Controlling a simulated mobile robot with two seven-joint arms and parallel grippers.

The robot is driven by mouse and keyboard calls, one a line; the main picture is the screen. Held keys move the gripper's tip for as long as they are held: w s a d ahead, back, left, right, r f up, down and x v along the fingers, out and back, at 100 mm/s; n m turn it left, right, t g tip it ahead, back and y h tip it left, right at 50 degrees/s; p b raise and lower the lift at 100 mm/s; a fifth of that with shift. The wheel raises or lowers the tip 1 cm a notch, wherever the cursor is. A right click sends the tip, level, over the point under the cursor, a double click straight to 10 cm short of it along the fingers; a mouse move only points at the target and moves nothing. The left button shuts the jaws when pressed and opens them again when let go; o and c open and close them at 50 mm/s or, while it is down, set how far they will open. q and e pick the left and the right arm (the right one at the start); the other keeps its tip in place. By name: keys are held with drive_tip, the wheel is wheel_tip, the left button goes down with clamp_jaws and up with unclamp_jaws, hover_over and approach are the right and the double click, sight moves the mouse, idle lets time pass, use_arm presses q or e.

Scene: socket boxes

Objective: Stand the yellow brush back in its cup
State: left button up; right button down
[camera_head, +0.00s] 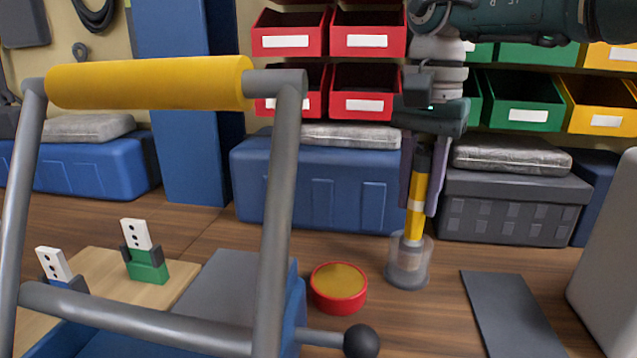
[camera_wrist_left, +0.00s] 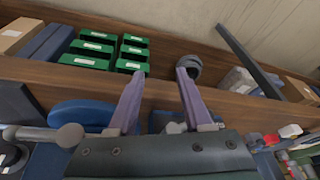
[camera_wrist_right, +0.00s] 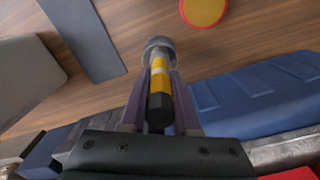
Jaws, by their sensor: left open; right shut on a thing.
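The yellow brush (camera_head: 417,192) has a black top end and a pale band. It stands nearly upright, slightly tilted, with its lower end inside the clear cup (camera_head: 408,264) on the wooden surface. My right gripper (camera_head: 424,205) points down and is shut on the upper part of the brush. In the right wrist view the brush (camera_wrist_right: 159,85) lies between the two fingers, and the cup (camera_wrist_right: 159,47) shows around its far end. Whether the brush touches the cup's bottom is hard to tell. My left gripper (camera_wrist_left: 158,85) is open and empty, away from the brush.
A red round tin (camera_head: 338,289) stands left of the cup, and a dark grey mat (camera_head: 511,314) lies to its right. Blue and grey boxes stand behind. A grey frame with a yellow bar (camera_head: 150,82) crosses the left foreground. A board with socket boxes (camera_head: 181,276) lies at left.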

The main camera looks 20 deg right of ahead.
drive_tip(key=c, duration=0.6)
unclamp_jaws()
drive_tip(key=shift+f, duration=0.1)
drive_tip(key=shift+o, duration=0.2)
wheel_tip(320, 180, up, 10)
drive_tip(key=shift+p, duration=0.4)
